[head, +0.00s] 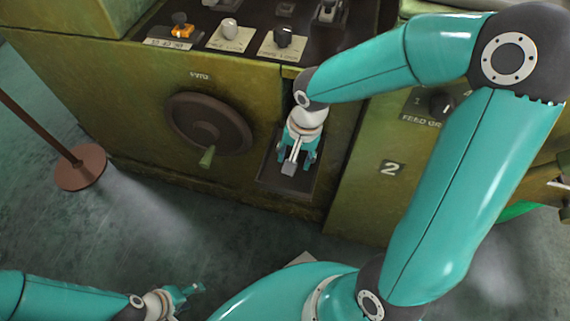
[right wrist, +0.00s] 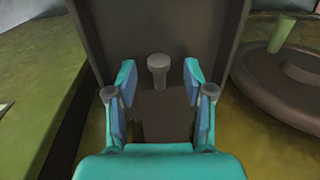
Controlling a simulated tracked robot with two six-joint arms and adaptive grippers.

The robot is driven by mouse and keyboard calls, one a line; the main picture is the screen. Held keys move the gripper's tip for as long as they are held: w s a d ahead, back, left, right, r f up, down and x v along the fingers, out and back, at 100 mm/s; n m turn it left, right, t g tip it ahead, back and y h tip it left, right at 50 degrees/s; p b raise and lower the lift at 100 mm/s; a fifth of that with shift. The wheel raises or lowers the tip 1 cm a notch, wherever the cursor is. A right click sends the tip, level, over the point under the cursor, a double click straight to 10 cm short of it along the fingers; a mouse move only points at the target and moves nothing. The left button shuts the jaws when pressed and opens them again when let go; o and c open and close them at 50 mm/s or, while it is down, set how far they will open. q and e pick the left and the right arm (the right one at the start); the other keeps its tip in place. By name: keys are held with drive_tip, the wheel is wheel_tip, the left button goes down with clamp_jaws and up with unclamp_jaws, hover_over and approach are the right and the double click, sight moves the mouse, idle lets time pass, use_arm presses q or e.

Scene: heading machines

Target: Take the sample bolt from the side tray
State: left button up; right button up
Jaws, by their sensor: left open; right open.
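The grey sample bolt (right wrist: 158,64) shows in the right wrist view with its round head away from me and a short shank below it. It lies ahead of and between my right fingertips, with gaps on both sides. The dark side tray (right wrist: 205,28) is behind and under it. In the head view, my right gripper (head: 298,158) is open over the tray (head: 268,175) in the machine's front recess, and the bolt's grey head (head: 289,169) shows between its fingers. Whether they touch is unclear there. My left gripper (head: 186,294) is open and empty, low over the floor.
A dark handwheel (head: 205,124) with a green handle stands left of the recess; it also shows at the right of the right wrist view (right wrist: 290,80). Knobs and an orange switch (head: 181,30) sit on the panel above. A round-based post (head: 80,168) stands at left.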

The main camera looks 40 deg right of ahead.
drive_tip(key=shift+f, duration=0.1)
clamp_jaws()
idle(0.4)
